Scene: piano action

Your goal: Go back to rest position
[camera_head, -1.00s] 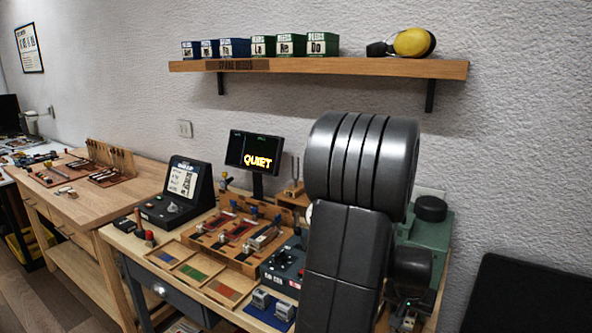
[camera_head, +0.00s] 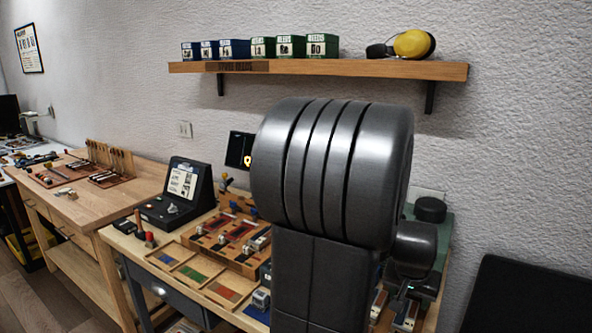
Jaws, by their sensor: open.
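My arm's large dark grey links fill the middle right of the head view and stand in front of the workbench (camera_head: 190,299). A smaller dark rounded part with a small green light shows at their right side and looks like part of my arm. I cannot make out my gripper's fingers; they seem hidden behind the arm links or too small to tell. The right part of the bench is mostly covered by the arm.
A wooden wall shelf (camera_head: 340,69) holds blue and green boxes and yellow ear muffs (camera_head: 412,43). A dark console (camera_head: 178,194), a wooden parts tray (camera_head: 225,245) and a partly hidden screen (camera_head: 238,150) stand on the bench. A green machine (camera_head: 440,235) stands behind the arm. A second bench (camera_head: 120,200) is at left.

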